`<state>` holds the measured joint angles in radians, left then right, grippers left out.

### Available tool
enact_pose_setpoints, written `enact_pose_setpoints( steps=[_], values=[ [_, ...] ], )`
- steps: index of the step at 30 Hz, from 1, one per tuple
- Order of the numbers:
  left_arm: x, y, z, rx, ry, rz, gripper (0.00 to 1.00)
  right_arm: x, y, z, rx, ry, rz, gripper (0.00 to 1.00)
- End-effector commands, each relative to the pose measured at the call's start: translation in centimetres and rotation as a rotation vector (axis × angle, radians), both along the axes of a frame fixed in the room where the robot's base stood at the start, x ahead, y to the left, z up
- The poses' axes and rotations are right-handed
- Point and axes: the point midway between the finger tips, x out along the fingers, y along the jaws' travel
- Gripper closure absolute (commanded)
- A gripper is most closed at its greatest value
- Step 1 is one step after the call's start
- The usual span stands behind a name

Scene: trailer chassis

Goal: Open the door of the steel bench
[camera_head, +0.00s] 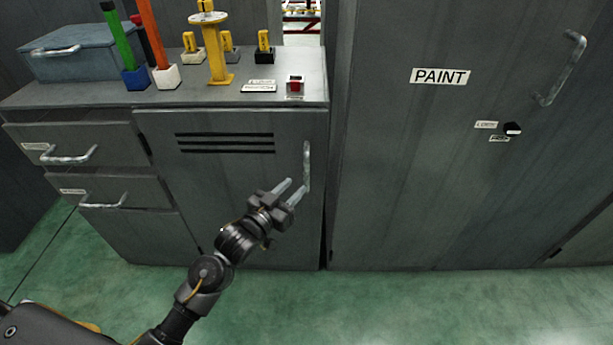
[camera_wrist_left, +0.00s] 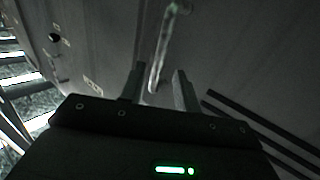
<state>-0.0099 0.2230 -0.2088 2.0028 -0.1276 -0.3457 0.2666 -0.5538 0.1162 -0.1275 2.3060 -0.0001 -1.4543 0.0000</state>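The steel bench (camera_head: 120,97) stands on the left in the head view. Its grey door (camera_head: 200,182) has several dark vent slots and looks shut. The upright bar handle (camera_head: 306,165) is near the door's right edge. My left gripper (camera_head: 294,187) is open in front of the lower part of this handle, its fingers pointing at it. In the left wrist view the handle (camera_wrist_left: 164,50) runs up from between the two spread fingers of the gripper (camera_wrist_left: 157,74). I cannot tell whether a finger touches it. My right gripper is not in view.
A tall grey cabinet (camera_head: 430,150) marked PAINT stands close to the bench's right. Two drawers with bar handles (camera_head: 75,155) are left of the door. A blue-grey box (camera_head: 80,55), coloured tools and a red button (camera_head: 295,86) are on top. Green floor is clear in front.

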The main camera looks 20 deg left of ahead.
Motion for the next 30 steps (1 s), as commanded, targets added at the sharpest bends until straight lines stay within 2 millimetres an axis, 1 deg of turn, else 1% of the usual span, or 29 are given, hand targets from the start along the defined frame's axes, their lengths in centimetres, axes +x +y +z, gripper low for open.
enact_pose_setpoints(
  steps=[1,3,6,10,15,23,24,25,30],
  values=[
    [1.0,-0.4,0.0,-0.002,-0.002,0.0,0.68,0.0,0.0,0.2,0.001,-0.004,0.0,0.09],
    [2.3,-0.8,0.0,-0.002,-0.002,0.001,0.68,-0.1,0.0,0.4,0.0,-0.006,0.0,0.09],
    [3.9,-1.3,0.0,-0.001,-0.002,0.001,0.68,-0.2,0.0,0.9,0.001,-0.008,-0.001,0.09],
    [5.4,-1.9,-0.1,0.001,-0.001,0.0,0.68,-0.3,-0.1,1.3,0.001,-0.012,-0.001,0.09],
    [6.4,-2.3,-0.1,0.001,0.0,0.0,0.68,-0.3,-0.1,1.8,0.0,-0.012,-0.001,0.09],
    [6.5,-2.3,0.0,0.001,0.0,0.0,0.68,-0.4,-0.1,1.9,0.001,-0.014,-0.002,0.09],
    [6.5,-2.3,0.0,0.001,0.0,0.0,0.69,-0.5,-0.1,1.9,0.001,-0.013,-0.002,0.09],
    [6.5,-2.3,0.0,0.001,0.0,0.0,0.73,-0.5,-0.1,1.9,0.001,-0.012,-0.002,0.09],
    [6.5,-2.3,0.0,0.001,0.0,0.0,0.95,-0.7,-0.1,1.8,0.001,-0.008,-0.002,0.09]
  ],
)
